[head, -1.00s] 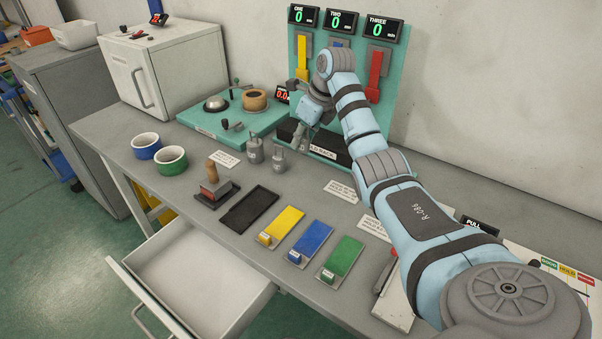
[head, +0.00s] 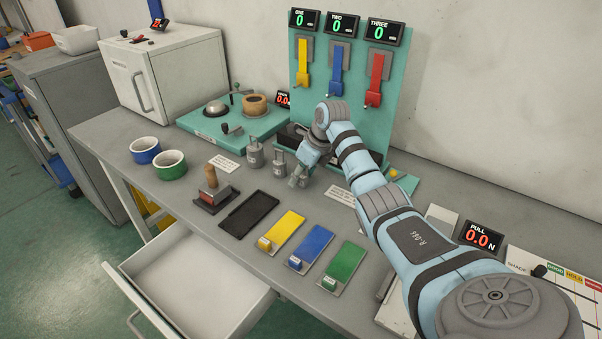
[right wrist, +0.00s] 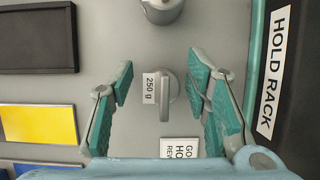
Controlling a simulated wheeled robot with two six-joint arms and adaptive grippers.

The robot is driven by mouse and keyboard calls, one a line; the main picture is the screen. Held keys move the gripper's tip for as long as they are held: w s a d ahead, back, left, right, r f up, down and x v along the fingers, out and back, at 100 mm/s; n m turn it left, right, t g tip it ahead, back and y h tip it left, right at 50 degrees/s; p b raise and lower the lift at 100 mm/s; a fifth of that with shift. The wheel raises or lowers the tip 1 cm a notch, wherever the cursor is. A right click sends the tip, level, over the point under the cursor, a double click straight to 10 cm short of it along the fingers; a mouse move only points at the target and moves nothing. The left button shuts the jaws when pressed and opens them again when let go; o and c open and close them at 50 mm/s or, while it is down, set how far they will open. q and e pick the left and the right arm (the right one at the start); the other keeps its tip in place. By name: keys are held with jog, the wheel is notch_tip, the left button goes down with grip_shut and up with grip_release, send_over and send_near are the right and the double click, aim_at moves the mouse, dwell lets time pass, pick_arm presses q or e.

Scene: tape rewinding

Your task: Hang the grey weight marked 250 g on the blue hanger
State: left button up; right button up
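The grey weight marked 250 g (right wrist: 165,95) lies between the spread fingers of my right gripper (right wrist: 162,98) in the right wrist view, with gaps on both sides. In the head view this weight (head: 279,161) stands on the bench just left of my right gripper (head: 299,178). The right gripper is open and empty. The blue hanger (head: 336,75) hangs on the teal board under the display marked TWO, which reads 0. No weight shows on it. My left gripper is out of view.
Another grey weight (head: 254,154) stands close on the left; it also shows in the right wrist view (right wrist: 162,8). The black hold rack (right wrist: 272,75) lies beside the gripper. Yellow (head: 302,75) and red (head: 375,80) hangers flank the blue one. An open drawer (head: 195,285) juts out in front.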

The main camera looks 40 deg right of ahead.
jog(key=shift+r, duration=0.1)
jog(key=p+v, duration=0.1)
jog(key=v, duration=1.1)
jog(key=shift+p, duration=0.4)
